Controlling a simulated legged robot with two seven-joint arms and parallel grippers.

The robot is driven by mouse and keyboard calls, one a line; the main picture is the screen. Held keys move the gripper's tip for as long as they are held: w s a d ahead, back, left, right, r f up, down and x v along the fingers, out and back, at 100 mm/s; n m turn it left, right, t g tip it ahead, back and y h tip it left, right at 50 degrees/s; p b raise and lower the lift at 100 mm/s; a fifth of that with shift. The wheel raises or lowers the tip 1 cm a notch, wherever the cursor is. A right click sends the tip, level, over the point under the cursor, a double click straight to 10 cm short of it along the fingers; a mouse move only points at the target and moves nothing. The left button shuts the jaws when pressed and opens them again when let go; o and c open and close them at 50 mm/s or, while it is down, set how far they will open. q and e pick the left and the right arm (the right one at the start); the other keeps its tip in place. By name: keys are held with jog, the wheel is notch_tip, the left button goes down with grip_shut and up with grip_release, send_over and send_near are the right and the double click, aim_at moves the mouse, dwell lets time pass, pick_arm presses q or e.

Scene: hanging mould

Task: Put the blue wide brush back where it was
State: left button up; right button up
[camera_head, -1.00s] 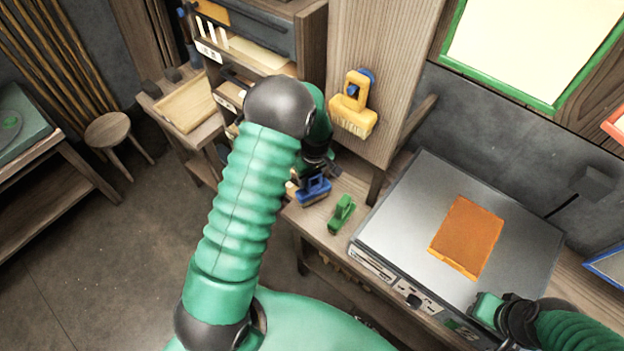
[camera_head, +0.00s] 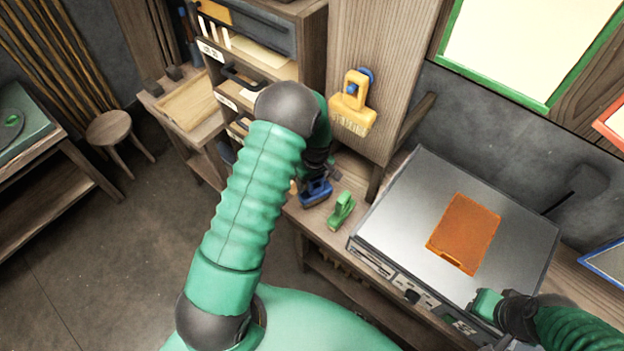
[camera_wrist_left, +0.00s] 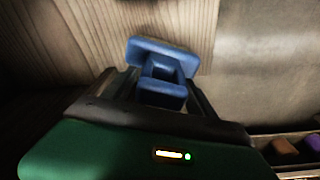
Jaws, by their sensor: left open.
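The blue wide brush (camera_head: 316,193) is on the wooden bench in the head view, partly hidden by my left arm and gripper. In the left wrist view the blue brush (camera_wrist_left: 160,68) shows its flat blue head and narrower handle, with the handle between my fingers. My left gripper (camera_wrist_left: 155,88) is open around the handle. In the head view the left gripper (camera_head: 318,172) is mostly hidden behind its own wrist. My right gripper (camera_head: 484,304) is at the front edge of the grey metal box; its jaws are too unclear to read.
A yellow brush (camera_head: 353,108) hangs by a blue peg (camera_head: 365,76) on the wooden panel. The grey box (camera_head: 400,210) bears an orange sheet (camera_head: 463,233). Shelves (camera_head: 262,65) stand behind my left arm.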

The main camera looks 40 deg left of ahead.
pick_arm(q)
jog(key=r, duration=0.4)
jog(key=d+r+b, duration=0.1)
jog(key=r, duration=0.3)
jog(key=r+b, duration=0.1)
jog(key=r, duration=0.3)
jog(key=shift+s+d, duration=0.4)
jog(key=s+d+r+m+t+h, duration=0.1)
jog(key=s+d+r+m, duration=0.3)
jog(key=s+d+m, duration=0.7)
jog(key=s+m+t, duration=0.1)
jog(key=s+m, duration=0.1)
jog(key=s, duration=0.2)
jog(key=shift+d+r, duration=0.2)
jog(key=shift+d, duration=0.2)
jog(key=shift+d, duration=0.1)
